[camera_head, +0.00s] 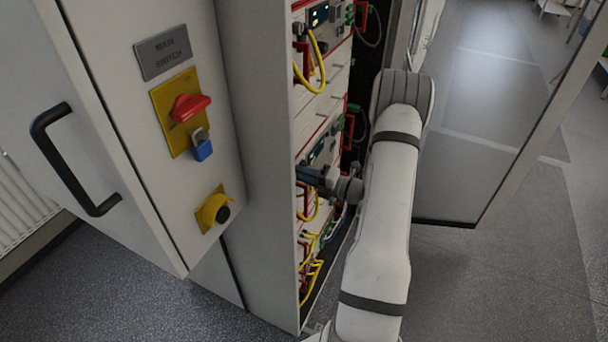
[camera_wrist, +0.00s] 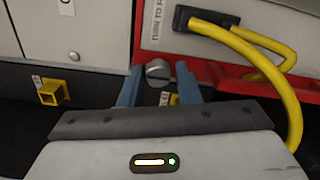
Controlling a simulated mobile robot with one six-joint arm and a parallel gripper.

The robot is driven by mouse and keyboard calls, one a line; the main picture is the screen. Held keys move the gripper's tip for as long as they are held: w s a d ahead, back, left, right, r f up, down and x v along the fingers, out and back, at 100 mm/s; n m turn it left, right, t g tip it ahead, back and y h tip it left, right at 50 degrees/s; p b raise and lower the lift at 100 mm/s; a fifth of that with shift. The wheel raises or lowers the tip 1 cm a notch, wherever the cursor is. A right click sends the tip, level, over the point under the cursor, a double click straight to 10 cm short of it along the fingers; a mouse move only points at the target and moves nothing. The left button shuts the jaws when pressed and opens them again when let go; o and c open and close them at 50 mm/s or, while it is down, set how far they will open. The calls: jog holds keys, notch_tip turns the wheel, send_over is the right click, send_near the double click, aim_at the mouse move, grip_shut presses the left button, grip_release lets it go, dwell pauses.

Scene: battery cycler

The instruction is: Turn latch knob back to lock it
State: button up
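The latch knob (camera_wrist: 158,71) is a round grey metal knob with a slot, in the middle of the wrist view, on the red-edged lower part of a drawer front. My gripper (camera_wrist: 159,76) has two blue fingers standing apart, one on each side of the knob. Small gaps seem to show between knob and fingers; contact is not clear. In the head view my gripper (camera_head: 308,176) reaches into the open cabinet, and the knob is hidden there. A partly cut-off label (camera_wrist: 156,20) reading "TURN TO" is above the knob.
A yellow cable (camera_wrist: 270,62) loops from a black connector (camera_wrist: 205,19) close to the right finger. A yellow square socket (camera_wrist: 52,92) is at lower left. The cabinet side with the red main switch (camera_head: 189,107) stands left; an open door frame (camera_head: 520,150) stands right.

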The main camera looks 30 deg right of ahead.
jog(key=o, duration=0.3)
jog(key=b+v, duration=0.2)
jog(key=v, duration=0.5)
jog(key=shift+s+d, duration=0.25)
jog(key=shift+s, duration=0.05)
